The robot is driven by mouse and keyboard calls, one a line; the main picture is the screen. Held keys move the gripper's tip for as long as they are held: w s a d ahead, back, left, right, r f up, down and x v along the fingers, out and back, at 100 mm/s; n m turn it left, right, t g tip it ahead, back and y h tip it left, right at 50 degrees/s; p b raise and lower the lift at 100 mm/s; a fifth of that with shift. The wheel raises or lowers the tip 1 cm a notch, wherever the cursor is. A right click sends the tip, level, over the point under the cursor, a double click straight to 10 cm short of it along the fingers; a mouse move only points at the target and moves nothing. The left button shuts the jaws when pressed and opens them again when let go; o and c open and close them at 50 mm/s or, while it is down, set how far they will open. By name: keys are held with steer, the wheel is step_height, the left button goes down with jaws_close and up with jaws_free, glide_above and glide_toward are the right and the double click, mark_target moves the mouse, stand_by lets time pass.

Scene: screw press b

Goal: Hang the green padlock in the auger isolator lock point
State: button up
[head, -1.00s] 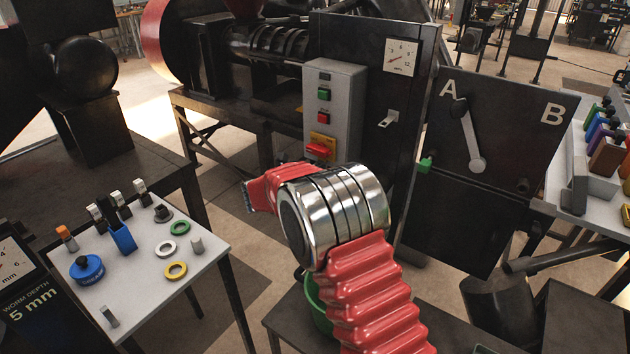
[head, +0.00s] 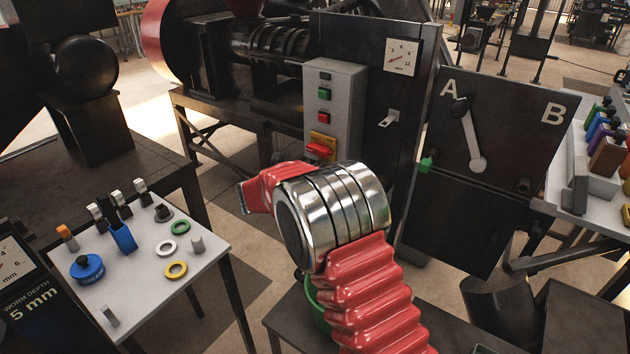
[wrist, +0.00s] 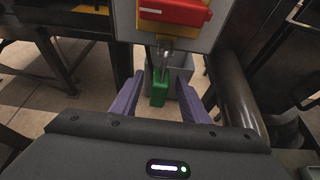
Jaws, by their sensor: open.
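The green padlock (wrist: 159,88) shows in the wrist view, upright, with its shackle reaching up to the fitting (wrist: 165,52) under the isolator. Whether the shackle passes through the lock point is too small to tell. The auger isolator has a red handle (head: 319,150) on a yellow plate, low on the grey control box; the red handle is also at the top of the wrist view (wrist: 176,12). My gripper (wrist: 158,98) is open, its purple fingers on either side of the padlock with gaps. In the head view my arm hides the padlock and the fingers.
The grey control box (head: 335,105) carries green and red buttons. A white-topped table (head: 140,260) with rings and small parts stands at left. The A/B lever panel (head: 490,130) is at right. A dark pipe (wrist: 240,95) is close right of my gripper in the wrist view.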

steer(key=v, duration=1.2)
steer(key=shift+f, duration=0.1)
